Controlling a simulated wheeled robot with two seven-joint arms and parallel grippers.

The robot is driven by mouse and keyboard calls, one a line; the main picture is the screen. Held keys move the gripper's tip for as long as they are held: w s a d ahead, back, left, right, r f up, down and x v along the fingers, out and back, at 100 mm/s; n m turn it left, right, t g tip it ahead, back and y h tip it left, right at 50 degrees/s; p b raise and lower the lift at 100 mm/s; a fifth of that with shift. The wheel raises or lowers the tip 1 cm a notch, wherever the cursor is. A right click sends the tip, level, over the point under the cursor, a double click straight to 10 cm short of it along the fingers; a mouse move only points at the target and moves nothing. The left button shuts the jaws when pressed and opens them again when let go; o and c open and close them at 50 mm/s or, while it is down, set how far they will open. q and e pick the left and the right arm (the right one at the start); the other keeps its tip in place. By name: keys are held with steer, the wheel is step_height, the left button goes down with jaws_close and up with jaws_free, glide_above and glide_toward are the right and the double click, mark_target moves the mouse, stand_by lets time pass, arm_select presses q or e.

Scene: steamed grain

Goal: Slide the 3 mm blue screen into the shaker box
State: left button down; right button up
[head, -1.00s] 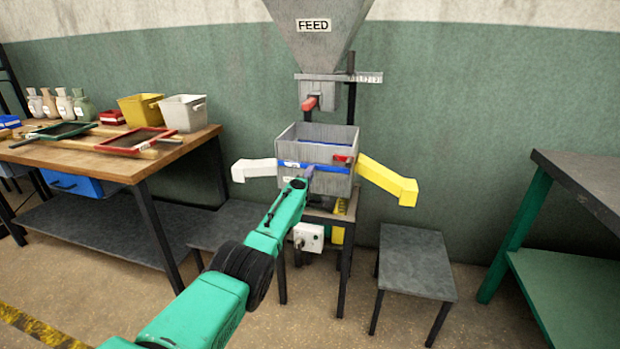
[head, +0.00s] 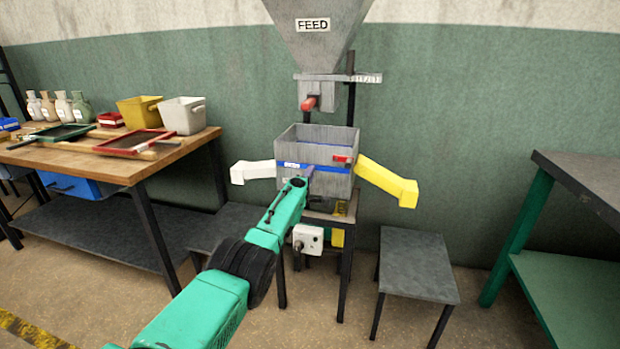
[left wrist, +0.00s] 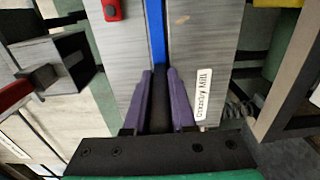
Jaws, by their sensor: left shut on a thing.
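The shaker box (head: 318,148) is a grey open-topped box on a stand under the feed hopper. The blue screen (head: 330,169) shows as a blue strip across the box's front, level in its slot. In the left wrist view the blue screen's edge (left wrist: 156,35) lies between two grey walls of the shaker box (left wrist: 205,40). My left gripper (left wrist: 159,95) has its purple fingers shut on the screen's dark handle (left wrist: 160,85), right at the box front. In the head view my left gripper (head: 308,173) partly covers the strip. Most of the screen is hidden inside the box. My right gripper is out of view.
A red latch (head: 342,159) sits on the box front. A white spout (head: 252,171) and a yellow spout (head: 388,181) stick out at the sides. Green-framed (head: 62,132) and red-framed (head: 137,142) screens lie on the wooden bench (head: 120,170). A low grey table (head: 415,262) stands right.

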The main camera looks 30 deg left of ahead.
arm_select(q)
steer(key=shift+r, duration=0.3)
steer(key=c, duration=0.7)
jaws_free()
steer(key=shift+w, duration=0.1)
steer(key=shift+o, duration=0.2)
steer(key=shift+f, duration=0.25)
steer(key=p, duration=0.2)
steer(key=s+r+p, duration=0.1)
steer(key=p, duration=0.1)
steer(key=shift+s+d+p, duration=0.15)
steer(key=shift+d+p, duration=0.15)
steer(key=p+v, duration=0.3)
steer(key=p, duration=0.3)
steer(key=shift+s+d, duration=0.1)
steer(key=shift+s, duration=0.25)
steer(key=p+v, duration=0.6)
steer(key=v, duration=0.3)
steer(key=shift+s+f+p, duration=0.25)
steer(key=shift+f+p, duration=0.1)
steer(key=shift+f, duration=0.05)
